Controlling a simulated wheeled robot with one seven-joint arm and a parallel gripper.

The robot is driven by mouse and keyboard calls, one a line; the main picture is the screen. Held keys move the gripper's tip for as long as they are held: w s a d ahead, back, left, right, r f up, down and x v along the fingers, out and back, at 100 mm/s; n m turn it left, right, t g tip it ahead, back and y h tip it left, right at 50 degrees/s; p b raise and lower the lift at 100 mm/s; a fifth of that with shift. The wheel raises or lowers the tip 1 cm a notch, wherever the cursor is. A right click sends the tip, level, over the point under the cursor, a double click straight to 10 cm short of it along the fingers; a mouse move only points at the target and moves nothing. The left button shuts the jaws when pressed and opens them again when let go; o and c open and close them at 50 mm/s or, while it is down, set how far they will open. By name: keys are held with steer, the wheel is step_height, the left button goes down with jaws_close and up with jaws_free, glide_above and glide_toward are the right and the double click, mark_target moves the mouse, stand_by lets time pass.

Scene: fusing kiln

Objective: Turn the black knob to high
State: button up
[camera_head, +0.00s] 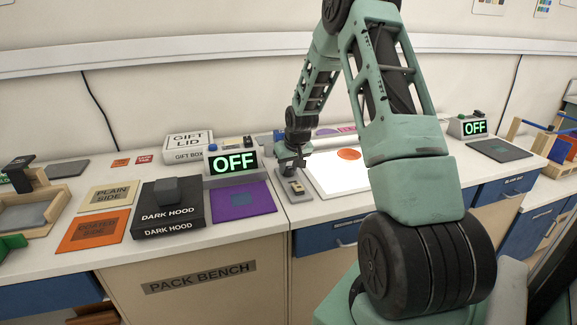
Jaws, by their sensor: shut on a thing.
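My gripper (291,171) points down at a small tan and grey control box (295,189) on the bench, just left of a bright white panel. It is shut on the black knob at the back of that box. The jaws hide the knob, so its pointer and any setting marks are not readable. A small pale part shows on the front of the box, in front of the jaws.
The lit white panel (335,178) with an orange disc lies right of the box. An OFF display (234,162), a purple sheet (240,202) and a dark hood box (168,213) stand left. A second OFF display (474,127) is at the far right.

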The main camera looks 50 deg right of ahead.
steer(key=shift+n+y+p, duration=0.4)
steer(key=shift+n+p, duration=0.05)
steer(key=shift+n, duration=0.55)
steer(key=o, duration=1)
